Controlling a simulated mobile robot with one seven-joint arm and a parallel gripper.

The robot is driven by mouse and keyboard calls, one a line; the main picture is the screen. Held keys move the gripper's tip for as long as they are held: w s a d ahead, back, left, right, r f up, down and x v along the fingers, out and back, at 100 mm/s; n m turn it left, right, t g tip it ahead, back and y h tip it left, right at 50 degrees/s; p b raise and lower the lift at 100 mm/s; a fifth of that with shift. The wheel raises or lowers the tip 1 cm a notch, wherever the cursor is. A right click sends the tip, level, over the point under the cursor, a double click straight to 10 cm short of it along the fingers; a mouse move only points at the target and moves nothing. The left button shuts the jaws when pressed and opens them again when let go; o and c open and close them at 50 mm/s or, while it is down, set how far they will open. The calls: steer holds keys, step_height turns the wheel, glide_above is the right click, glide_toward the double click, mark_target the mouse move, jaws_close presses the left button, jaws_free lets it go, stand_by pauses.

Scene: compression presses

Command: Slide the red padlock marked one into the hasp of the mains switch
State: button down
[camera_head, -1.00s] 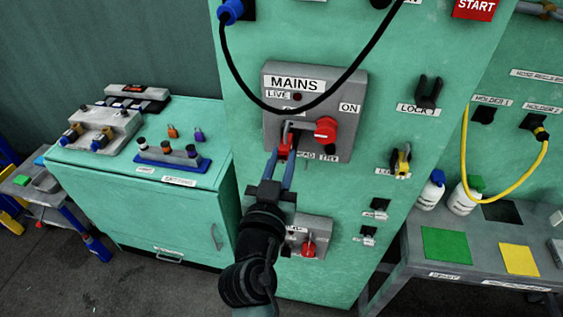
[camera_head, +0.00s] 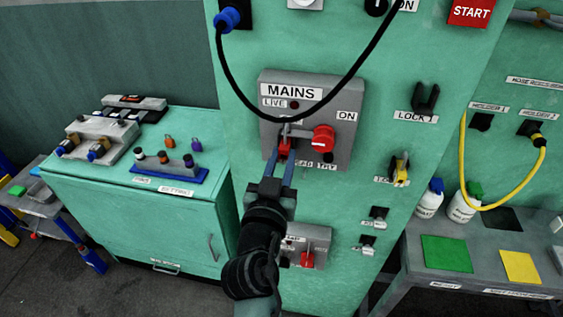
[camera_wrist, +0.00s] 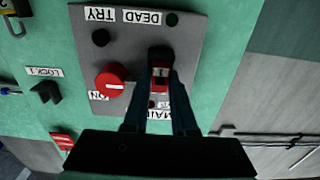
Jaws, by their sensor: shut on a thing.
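The mains switch is a grey panel (camera_head: 344,95) on the green cabinet, marked MAINS, with a red knob (camera_head: 323,138) beside the ON label. My gripper (camera_head: 282,165) is shut on a red padlock (camera_head: 284,150) at the panel's hasp (camera_head: 298,131), left of the knob. In the wrist view the padlock (camera_wrist: 160,78) sits between the two blue fingertips (camera_wrist: 159,95), its upper part against a dark shape on the panel. I cannot tell whether the shackle is through the hasp. The mark on the padlock is too small to read.
A black cable (camera_head: 247,98) loops across the panel's top left. A smaller grey box (camera_head: 318,240) with a red part is below. LOCK 1 hook (camera_head: 425,99) and a yellow padlock (camera_head: 400,170) hang at the right. A green cabinet (camera_head: 110,215) with small locks on top stands left.

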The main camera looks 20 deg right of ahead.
steer(key=shift+r, duration=0.1)
steer(key=c, duration=0.6)
jaws_free()
steer(key=shift+w, duration=0.1)
steer(key=shift+c, duration=0.2)
steer(key=b+v, duration=0.4)
steer(key=v, duration=0.9)
